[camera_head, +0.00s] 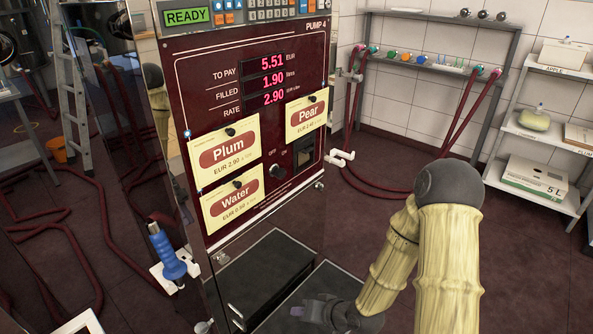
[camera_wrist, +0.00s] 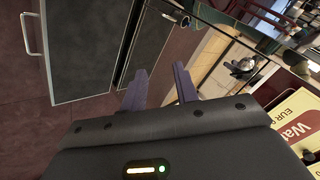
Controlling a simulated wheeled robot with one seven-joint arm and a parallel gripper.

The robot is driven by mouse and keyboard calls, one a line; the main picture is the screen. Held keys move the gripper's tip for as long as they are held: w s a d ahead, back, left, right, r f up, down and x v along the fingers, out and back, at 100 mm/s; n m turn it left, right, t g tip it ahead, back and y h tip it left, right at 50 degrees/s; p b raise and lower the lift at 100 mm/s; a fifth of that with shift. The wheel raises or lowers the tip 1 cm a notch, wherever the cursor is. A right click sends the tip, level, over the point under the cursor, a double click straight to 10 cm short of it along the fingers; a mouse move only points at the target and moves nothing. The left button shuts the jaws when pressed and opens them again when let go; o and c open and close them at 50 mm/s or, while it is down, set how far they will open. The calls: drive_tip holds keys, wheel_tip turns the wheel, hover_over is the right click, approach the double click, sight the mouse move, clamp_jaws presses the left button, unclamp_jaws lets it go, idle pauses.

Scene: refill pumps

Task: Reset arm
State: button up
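My arm (camera_head: 445,260) reaches down at the lower right of the head view. My gripper (camera_head: 312,309) is low in front of the pump cabinet, over its dark lower doors. In the wrist view my gripper (camera_wrist: 160,73) shows two grey fingers with a gap between them and nothing in the gap. The pump (camera_head: 290,138) has a dark red panel with a lit display and cards reading Plum, Pear and Water. A corner of the Water card (camera_wrist: 296,120) shows at the right of the wrist view.
A dark cabinet door (camera_head: 262,275) stands below the panel; a door with a handle also shows in the wrist view (camera_wrist: 85,45). A blue-handled nozzle (camera_head: 168,255) is at the left. Red hoses (camera_head: 375,188) and white shelves (camera_head: 540,130) stand behind. A ladder (camera_head: 72,95) is at far left.

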drive_tip(key=s+d+r+n+g+h, duration=0.1)
drive_tip(key=d+r+h, duration=0.45)
drive_tip(key=d, duration=0.35)
drive_tip(key=s+d+r+g+h, duration=0.2)
drive_tip(key=s+d+r, duration=0.2)
drive_tip(key=s+r, duration=0.45)
drive_tip(key=w+p+v, duration=0.2)
drive_tip(key=p+v, duration=0.8)
drive_tip(key=v, duration=0.1)
drive_tip(key=w+r+p+v, duration=0.1)
drive_tip(key=w+p+v, duration=0.2)
drive_tip(key=p+v, duration=0.8)
drive_tip(key=shift+w+d+r+m+p, duration=0.3)
drive_tip(key=shift+w+r, duration=0.1)
drive_tip(key=shift+r, duration=0.2)
